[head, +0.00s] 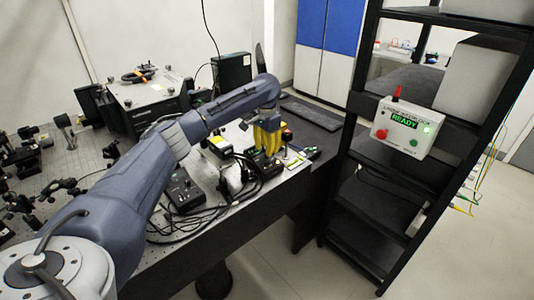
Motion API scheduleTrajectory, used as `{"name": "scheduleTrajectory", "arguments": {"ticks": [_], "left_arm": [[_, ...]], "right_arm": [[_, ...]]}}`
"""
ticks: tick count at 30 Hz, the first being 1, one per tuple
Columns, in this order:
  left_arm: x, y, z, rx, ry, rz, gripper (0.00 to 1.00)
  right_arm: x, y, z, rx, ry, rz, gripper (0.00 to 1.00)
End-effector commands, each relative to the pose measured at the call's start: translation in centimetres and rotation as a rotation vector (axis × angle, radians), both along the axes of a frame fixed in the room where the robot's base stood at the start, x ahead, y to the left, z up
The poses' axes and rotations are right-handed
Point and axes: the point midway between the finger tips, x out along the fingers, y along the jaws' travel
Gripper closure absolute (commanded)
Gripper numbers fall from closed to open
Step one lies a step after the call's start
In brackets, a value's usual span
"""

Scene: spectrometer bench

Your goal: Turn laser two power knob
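My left arm reaches from the lower left across the bench (155,240). My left gripper (268,140) points down over the bench's right part, with yellow parts at its end among small devices. The view is too small to tell whether its fingers are open or shut, or touching anything. A dark post with a red top (287,135) stands just right of the gripper. A black control box with knobs (184,193) lies left of it. I cannot tell which part is the laser two power knob. My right gripper is out of view.
Black cables (215,205) lie along the bench's front edge. A black-framed rack at the right carries a white box with a green READY display (404,121). Optics (65,125) and a large instrument (145,95) fill the back left.

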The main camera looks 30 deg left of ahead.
Motion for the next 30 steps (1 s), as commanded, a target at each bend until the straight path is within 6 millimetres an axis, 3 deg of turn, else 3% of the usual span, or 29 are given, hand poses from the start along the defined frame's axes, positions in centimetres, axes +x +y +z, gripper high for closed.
{"name": "scheduleTrajectory", "arguments": {"ticks": [9,19,20,27,30], "left_arm": [[0.0,-0.1,-2.1,-0.001,0.0,-0.001,0.74],[0.0,0.0,-2.3,-0.001,0.0,0.0,0.74],[0.0,0.0,-2.3,0.0,0.0,0.0,0.71],[0.0,0.0,-2.2,0.0,0.0,0.0,0.99],[0.0,0.0,-2.2,0.0,0.0,0.0,1.0]], "right_arm": [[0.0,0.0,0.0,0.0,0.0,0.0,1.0],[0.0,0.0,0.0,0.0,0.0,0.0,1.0],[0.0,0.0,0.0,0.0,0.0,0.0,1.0],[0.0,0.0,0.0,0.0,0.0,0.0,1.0],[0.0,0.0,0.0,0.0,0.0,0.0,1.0]]}}
